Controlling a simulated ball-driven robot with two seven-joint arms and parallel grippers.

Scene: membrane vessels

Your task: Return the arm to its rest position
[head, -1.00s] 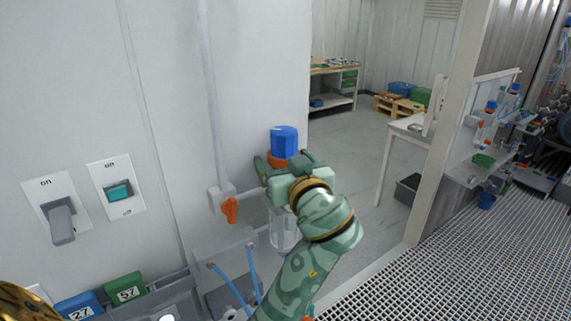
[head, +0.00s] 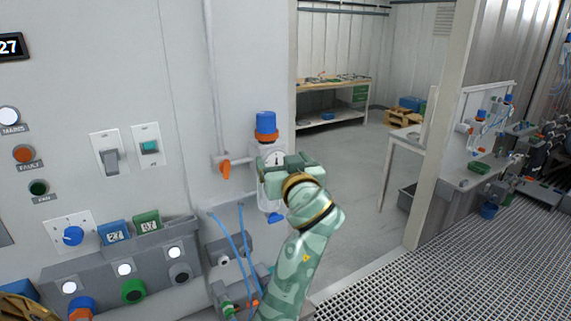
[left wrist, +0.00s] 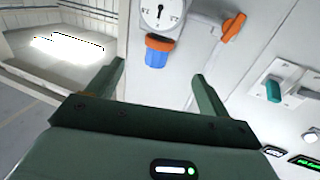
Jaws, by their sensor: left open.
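My left gripper (head: 283,160) is at the end of the green patterned arm, in front of a wall-mounted regulator with a round gauge (head: 277,158). The regulator has a blue knob (head: 266,122) over an orange ring, and its clear bowl (head: 266,198) is partly hidden by my gripper. In the left wrist view my gripper (left wrist: 157,68) is open, with nothing between its fingers. The blue knob (left wrist: 156,58) and gauge (left wrist: 160,12) show beyond the fingertips, and I see no contact. My right gripper is not in view.
An orange valve handle (head: 225,169) is left of the regulator. Switches (head: 110,153), a blue dial (head: 73,236) and a grey panel (head: 95,275) line the wall. Blue hoses (head: 232,245) hang near my arm. Open floor (head: 345,215) and a grating (head: 445,270) lie to the right.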

